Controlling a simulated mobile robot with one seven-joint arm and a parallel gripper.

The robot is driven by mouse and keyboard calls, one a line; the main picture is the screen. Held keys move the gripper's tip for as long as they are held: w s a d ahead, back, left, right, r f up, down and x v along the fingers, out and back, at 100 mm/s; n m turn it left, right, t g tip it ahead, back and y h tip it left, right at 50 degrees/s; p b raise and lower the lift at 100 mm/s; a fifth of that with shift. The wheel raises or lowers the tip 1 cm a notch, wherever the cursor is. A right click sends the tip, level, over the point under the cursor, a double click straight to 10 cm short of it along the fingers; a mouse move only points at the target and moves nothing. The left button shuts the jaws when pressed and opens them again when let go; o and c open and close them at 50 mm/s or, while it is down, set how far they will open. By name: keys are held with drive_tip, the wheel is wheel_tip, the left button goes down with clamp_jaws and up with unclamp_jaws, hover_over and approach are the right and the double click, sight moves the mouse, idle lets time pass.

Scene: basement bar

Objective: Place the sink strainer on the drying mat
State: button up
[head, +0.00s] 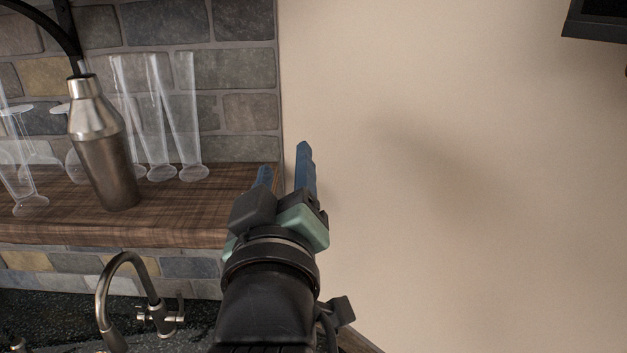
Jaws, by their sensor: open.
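My gripper (284,172) is raised in the middle of the head view, in front of the wall near the right end of a wooden shelf. Its two blue fingers point up and stand apart, with nothing between them. The sink strainer and the drying mat cannot be made out in this view. A metal faucet (128,262) rises at the lower left, by the dark counter.
The wooden shelf (150,232) holds a metal shaker (101,145) and several clear glasses (190,120). The dark speckled counter (60,310) lies below it. A plain beige wall (450,180) fills the right side. A dark object (597,20) is at the top right.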

drive_tip(key=s+d+r+m+t, duration=0.1)
drive_tip(key=s+r+m+t, duration=0.2)
drive_tip(key=s+r, duration=0.3)
drive_tip(key=s+d+r+m+t, duration=0.2)
drive_tip(key=s+r+t, duration=0.3)
drive_tip(key=r, duration=0.9)
drive_tip(key=shift+s+r+m+t+h, duration=0.2)
drive_tip(key=shift+s+m+t+h, duration=0.25)
drive_tip(key=shift+m, duration=0.45)
drive_tip(key=shift+s+d, duration=0.1)
